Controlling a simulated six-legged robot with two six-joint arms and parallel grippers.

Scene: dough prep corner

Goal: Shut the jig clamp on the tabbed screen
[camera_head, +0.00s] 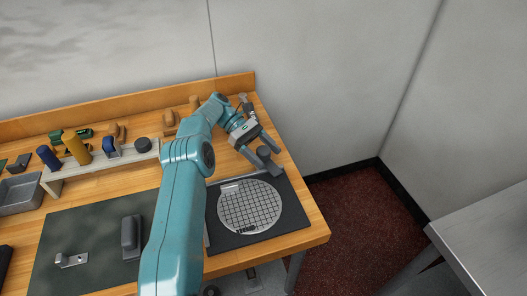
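The tabbed screen (249,209) is a round, pale mesh disc lying flat on a dark grey jig board (291,217) at the right end of the wooden bench. A small pale tab (231,187) shows at its upper left edge. The jig clamp (265,157) seems to be the dark block with a rounded top at the board's back edge; its exact position is hard to tell. My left gripper (265,153) is over that block, its fingers spread apart on either side. Whether they touch it is unclear. My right gripper is not in view.
A pale rack (101,167) holds a blue roll, a yellow roll and other tools. A dark green mat (82,232) bears a dark grey block (130,236) and a metal bracket (71,260). My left arm crosses between mat and board. A metal table (489,240) stands at right.

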